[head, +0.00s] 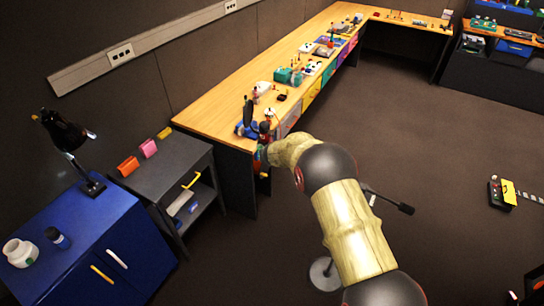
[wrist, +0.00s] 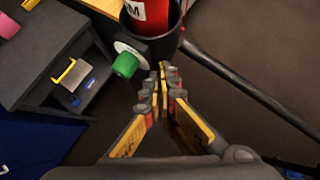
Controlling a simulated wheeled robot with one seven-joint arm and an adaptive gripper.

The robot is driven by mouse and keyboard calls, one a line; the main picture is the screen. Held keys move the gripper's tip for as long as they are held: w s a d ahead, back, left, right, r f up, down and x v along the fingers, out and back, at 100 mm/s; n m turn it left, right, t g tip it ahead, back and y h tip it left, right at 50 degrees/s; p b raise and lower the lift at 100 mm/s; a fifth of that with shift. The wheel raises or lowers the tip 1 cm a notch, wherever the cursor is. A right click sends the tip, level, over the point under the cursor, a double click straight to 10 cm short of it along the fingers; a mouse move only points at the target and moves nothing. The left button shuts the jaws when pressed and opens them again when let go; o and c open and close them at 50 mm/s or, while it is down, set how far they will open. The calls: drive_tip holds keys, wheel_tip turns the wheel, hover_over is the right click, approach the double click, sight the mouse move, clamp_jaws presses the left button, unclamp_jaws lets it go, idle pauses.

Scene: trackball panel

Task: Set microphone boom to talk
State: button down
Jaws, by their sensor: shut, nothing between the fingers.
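A stand with a round grey base (head: 324,273) is on the floor beside my arm, which hides part of it. A dark boom rod (head: 390,199) with a black end sticks out to the right of the arm. In the wrist view a dark bar (wrist: 245,88) runs down to the right from a black rounded housing (wrist: 160,42) with a red label ending in "M". A green knob (wrist: 126,64) on a pale disc sits left of the housing. My gripper (wrist: 162,85) is shut and empty, its tips just below the housing and right of the knob; contact is unclear.
A long wooden bench (head: 215,108) with many small items runs to the back. A grey cabinet (head: 165,160) with a yellow handle and a blue cabinet (head: 80,235) with a black lamp (head: 62,135) stand left. Open floor lies right, with a black and yellow item (head: 503,192).

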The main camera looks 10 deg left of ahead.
drive_tip(key=shift+w+d+m+h+p, duration=0.15)
drive_tip(key=shift+w+m+p, duration=0.05)
drive_tip(key=shift+w, duration=0.35)
drive_tip(key=shift+w+d+m+h+p, duration=0.15)
drive_tip(key=shift+w+m+p, duration=0.05)
drive_tip(key=shift+w, duration=0.35)
drive_tip(key=shift+r, duration=0.1)
